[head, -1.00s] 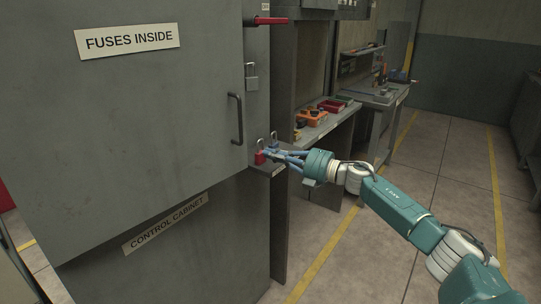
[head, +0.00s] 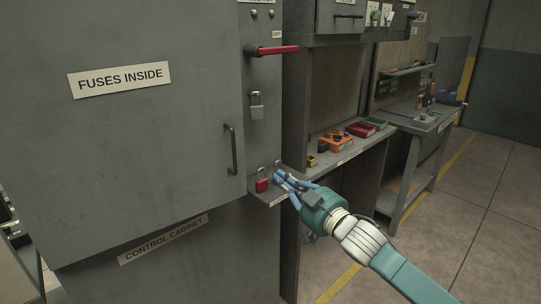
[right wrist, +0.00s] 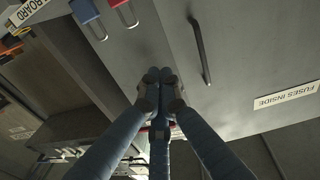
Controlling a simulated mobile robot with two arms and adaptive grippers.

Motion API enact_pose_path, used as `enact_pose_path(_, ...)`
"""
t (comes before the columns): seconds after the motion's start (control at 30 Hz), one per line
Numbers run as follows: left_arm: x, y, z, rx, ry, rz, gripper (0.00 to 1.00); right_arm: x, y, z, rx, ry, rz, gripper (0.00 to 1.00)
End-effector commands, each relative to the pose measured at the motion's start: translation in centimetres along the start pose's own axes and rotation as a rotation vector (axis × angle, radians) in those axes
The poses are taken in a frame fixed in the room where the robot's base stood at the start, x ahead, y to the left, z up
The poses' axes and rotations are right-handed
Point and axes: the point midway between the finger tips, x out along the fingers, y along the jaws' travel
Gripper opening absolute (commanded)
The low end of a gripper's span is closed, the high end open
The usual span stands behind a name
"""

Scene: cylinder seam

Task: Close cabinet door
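The grey cabinet door (head: 150,130), labelled FUSES INSIDE, fills the left of the head view. It looks nearly flush with the cabinet frame (head: 265,135); I cannot tell whether a small gap is left. Its dark bar handle (head: 232,149) is near its right edge and also shows in the right wrist view (right wrist: 201,50). My right gripper (head: 280,175) is beside the door's lower right corner, by the padlock ledge. In the right wrist view its blue fingers (right wrist: 160,75) meet at the tips with nothing seen between them, in front of grey metal. My left gripper is out of view.
A red padlock (head: 262,186) hangs at the small ledge (head: 264,200) close to my fingers. A grey padlock (head: 256,104) and a red switch handle (head: 275,50) are on the frame above. A workbench (head: 345,152) with bins stands to the right. Open floor lies at far right.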

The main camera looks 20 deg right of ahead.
Motion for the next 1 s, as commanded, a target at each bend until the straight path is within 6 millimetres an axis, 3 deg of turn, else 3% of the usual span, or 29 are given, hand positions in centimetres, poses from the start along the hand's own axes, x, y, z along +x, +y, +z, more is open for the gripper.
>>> enact_pose_path(0.1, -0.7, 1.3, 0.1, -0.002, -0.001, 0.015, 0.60, -0.8, -1.9, -0.2, 0.117, -0.043, -0.014, 0.00)
enact_pose_path(0.27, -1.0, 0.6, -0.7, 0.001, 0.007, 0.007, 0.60, 0.3, -2.2, -0.1, 0.140, -0.054, -0.015, 0.00)
enact_pose_path(0.53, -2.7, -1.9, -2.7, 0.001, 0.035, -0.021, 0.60, 5.8, -2.2, -0.1, 0.135, -0.051, -0.014, 0.00)
enact_pose_path(0.8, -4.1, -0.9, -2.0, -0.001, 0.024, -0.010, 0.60, 10.7, -2.3, 0.3, 0.133, -0.053, -0.014, 0.00)
enact_pose_path(1.0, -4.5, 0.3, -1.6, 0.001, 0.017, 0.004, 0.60, 12.5, -2.4, 0.6, 0.131, -0.052, -0.015, 0.00)
